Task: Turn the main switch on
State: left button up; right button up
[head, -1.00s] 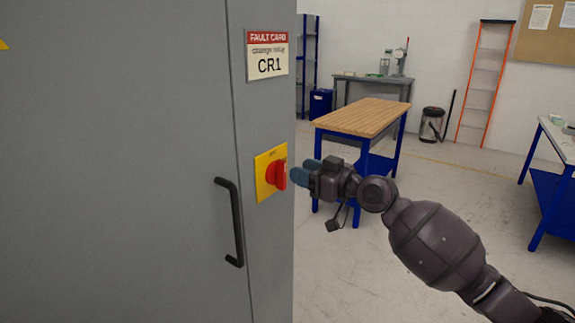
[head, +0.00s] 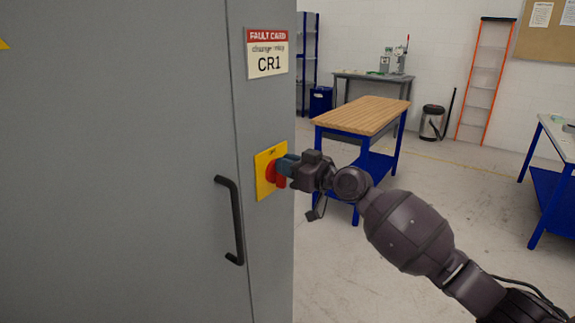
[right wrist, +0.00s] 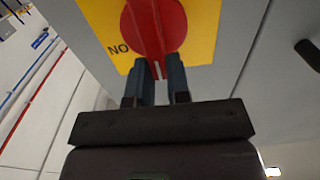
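The main switch is a red rotary knob (head: 280,182) on a yellow plate (head: 265,191), on the front of a grey cabinet. Its raised red grip stands upright in the head view. My right gripper (head: 285,165) is at the knob, with its blue fingers over the grip's upper part. In the right wrist view the two fingers (right wrist: 160,76) stand apart, with the end of the red knob (right wrist: 155,32) between their tips; firm contact cannot be made out. Lettering reading "NO" shows on the yellow plate (right wrist: 202,35) there. My left gripper is not in view.
A black door handle (head: 237,222) sticks out left of the switch. A fault card (head: 268,53) reading CR1 hangs above it. A wooden-topped workbench (head: 362,114) stands behind my right arm.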

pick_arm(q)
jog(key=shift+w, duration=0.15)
pick_arm(e)
jog(key=shift+m, duration=0.3)
grip_shut()
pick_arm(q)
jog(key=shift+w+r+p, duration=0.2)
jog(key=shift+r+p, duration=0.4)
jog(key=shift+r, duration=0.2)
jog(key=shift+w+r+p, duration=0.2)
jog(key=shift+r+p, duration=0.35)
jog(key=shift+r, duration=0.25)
pick_arm(e)
jog(key=shift+w+d+f+m, duration=0.3)
jog(key=shift+w+f+m, duration=0.15)
jog(key=shift+m, duration=2.45)
jog(key=shift+w+d+f+m, duration=0.3)
jog(key=shift+f+m, duration=0.25)
jog(key=shift+m, duration=2.35)
jog(key=shift+w+d+f+m, duration=0.25)
jog(key=shift+w+f+m, duration=0.2)
jog(key=shift+m, duration=2.45)
jog(key=shift+f, duration=0.1)
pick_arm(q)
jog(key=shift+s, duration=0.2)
